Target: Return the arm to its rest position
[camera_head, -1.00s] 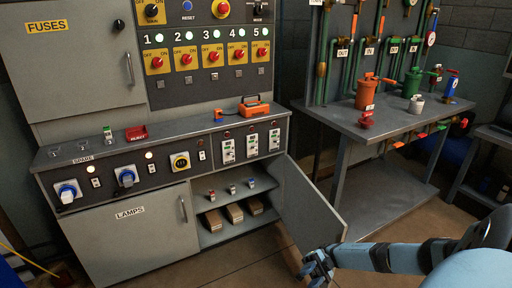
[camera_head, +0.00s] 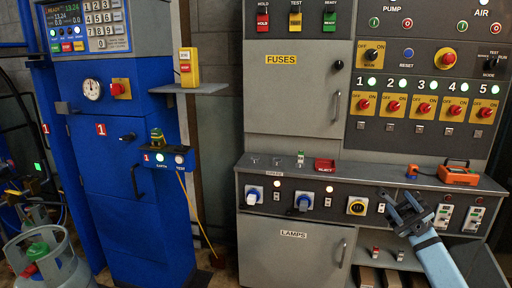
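My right arm comes in from the lower right of the head view with a light blue forearm. My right gripper (camera_head: 406,207) is raised in front of the grey cabinet's lower control panel (camera_head: 335,203). Its two dark fingers point up and left and stand apart, with nothing seen between them. My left gripper and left arm are not in view.
The lower right compartment stands open, with small fuses (camera_head: 400,255) on its shelf. An orange device (camera_head: 459,173) and a red reject tray (camera_head: 325,165) lie on the ledge. A blue cabinet (camera_head: 118,190) stands left, with a gas cylinder (camera_head: 48,265) before it.

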